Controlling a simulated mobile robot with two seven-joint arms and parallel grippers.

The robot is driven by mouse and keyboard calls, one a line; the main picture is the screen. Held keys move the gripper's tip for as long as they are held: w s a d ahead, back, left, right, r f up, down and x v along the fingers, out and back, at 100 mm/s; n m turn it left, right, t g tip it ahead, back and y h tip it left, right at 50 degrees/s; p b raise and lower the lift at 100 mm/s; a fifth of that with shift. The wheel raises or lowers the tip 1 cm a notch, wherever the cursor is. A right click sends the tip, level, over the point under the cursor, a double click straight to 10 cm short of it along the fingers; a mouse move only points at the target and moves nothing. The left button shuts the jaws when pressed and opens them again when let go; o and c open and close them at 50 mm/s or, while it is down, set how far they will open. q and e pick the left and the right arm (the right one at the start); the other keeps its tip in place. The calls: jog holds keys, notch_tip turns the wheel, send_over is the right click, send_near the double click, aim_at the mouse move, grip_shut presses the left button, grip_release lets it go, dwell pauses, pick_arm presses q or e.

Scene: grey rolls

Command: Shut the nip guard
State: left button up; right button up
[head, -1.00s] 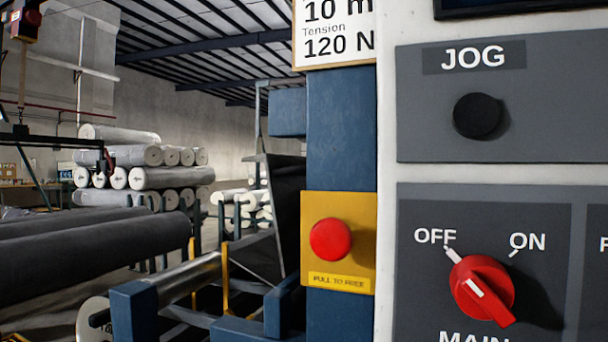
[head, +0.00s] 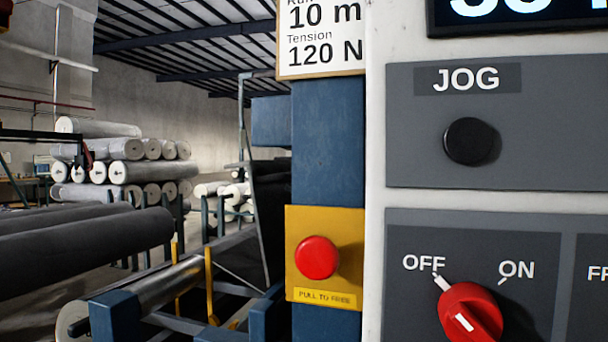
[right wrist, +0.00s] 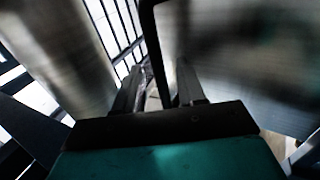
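A dark panel in a thin grey frame (head: 270,205), which looks like the nip guard, stands upright left of the blue machine post in the head view. Its lower part is partly hidden by machine parts. A shiny metal roller (head: 165,288) lies to its lower left. In the right wrist view my right gripper (right wrist: 160,68) has its fingers apart. A dark bar (right wrist: 156,45) runs down between them; I cannot tell whether it touches either finger or belongs to the guard. Neither gripper shows in the head view, and my left gripper is in no view.
A white control panel (head: 377,180) fills the right side, with a black JOG button (head: 469,141) and a red main switch (head: 470,315) pointing to OFF. A red stop button (head: 317,258) sits on a yellow plate. Grey rolls (head: 120,172) are stacked behind.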

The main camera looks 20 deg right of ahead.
jog(key=shift+w+a+r, duration=0.1)
jog(key=shift+w+a, duration=0.05)
jog(key=shift+a, duration=0.05)
grip_shut()
dwell(0.3)
dwell(0.3)
